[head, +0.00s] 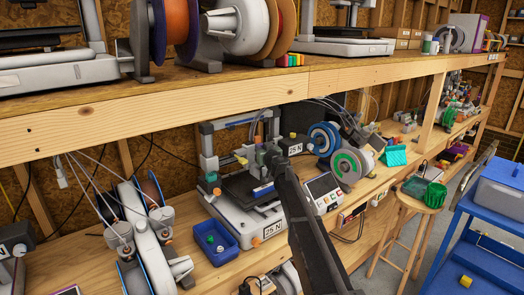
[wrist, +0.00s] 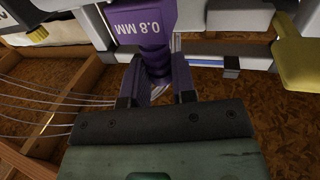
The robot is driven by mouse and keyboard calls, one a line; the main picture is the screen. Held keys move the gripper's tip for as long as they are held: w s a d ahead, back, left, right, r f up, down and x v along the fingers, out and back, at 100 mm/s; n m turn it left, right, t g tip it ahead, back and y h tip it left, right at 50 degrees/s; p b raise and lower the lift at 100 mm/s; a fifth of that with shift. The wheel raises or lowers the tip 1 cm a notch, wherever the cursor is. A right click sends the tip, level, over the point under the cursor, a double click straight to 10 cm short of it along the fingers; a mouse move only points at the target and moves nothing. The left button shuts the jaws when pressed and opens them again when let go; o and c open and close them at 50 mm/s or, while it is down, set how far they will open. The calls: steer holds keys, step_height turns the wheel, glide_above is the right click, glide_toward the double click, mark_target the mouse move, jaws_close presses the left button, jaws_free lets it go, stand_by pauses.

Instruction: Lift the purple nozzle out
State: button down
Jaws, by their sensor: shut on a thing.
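The purple nozzle (wrist: 145,27) fills the top middle of the wrist view, with "0.8 MM" printed on it, upside down in the picture. My gripper (wrist: 157,88) is shut on its narrow lower part, one dark finger on each side. In the head view my gripper (head: 266,156) is at the print head of the printer (head: 248,222) labelled "25 N", above its dark bed. The nozzle cannot be made out there. Whether it is still seated in the print head is unclear.
A blue tray (head: 222,255) with small green and white pieces stands left of the printer. A control screen (head: 322,190) and spools (head: 347,163) stand to its right. The upper shelf beam (head: 200,97) runs above. In the wrist view a yellow part (wrist: 298,58) is at right.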

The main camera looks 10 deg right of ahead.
step_height(320, 180, up, 15)
steer(key=p, duration=1.3)
step_height(320, 180, down, 14)
steer(key=b, duration=1.4)
steer(key=shift+f, duration=0.15)
steer(key=shift+r, duration=0.3)
